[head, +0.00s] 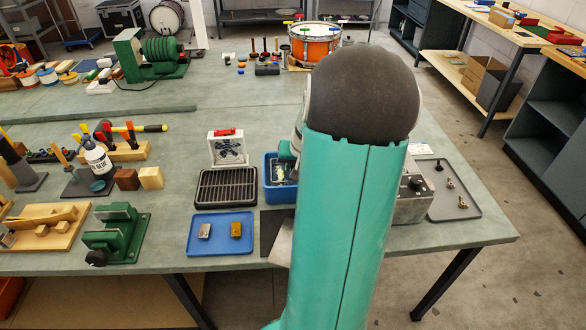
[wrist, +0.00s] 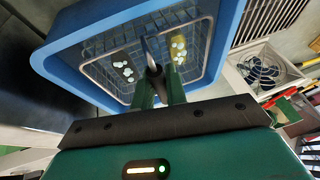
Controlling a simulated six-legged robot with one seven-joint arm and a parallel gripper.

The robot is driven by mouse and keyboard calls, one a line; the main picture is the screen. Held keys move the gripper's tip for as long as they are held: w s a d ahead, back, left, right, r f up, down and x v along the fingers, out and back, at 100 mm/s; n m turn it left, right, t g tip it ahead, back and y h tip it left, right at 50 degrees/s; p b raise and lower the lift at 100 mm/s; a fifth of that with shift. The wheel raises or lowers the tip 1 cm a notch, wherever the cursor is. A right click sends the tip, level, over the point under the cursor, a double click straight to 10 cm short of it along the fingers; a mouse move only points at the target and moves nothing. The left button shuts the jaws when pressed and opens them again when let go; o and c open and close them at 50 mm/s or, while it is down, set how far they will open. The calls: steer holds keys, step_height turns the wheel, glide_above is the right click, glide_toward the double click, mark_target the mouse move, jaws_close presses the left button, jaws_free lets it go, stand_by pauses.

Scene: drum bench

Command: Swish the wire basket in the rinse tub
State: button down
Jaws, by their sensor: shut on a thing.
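The blue rinse tub (head: 269,192) stands near the middle of the bench in the head view, its right part hidden behind my arm. In the wrist view the tub (wrist: 229,40) fills the upper middle. My gripper (wrist: 157,87) is shut on the basket's dark upright handle (wrist: 151,55). Whether the basket touches the tub floor, I cannot tell. In the head view only a green bit of my gripper shows at the tub, the rest hidden by my arm.
A black slotted rack (head: 226,188) stands left of the tub, with a small white fan unit (head: 227,149) behind it. A blue tray (head: 220,246) with two small blocks lies in front. A grey machine (head: 412,206) and a grey tray (head: 466,208) are right of my arm.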

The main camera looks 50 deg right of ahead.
steer(key=shift+r, duration=0.2)
steer(key=shift+f, duration=0.1)
steer(key=shift+f, duration=1)
steer(key=shift+r, duration=0.1)
steer(key=shift+r, duration=1)
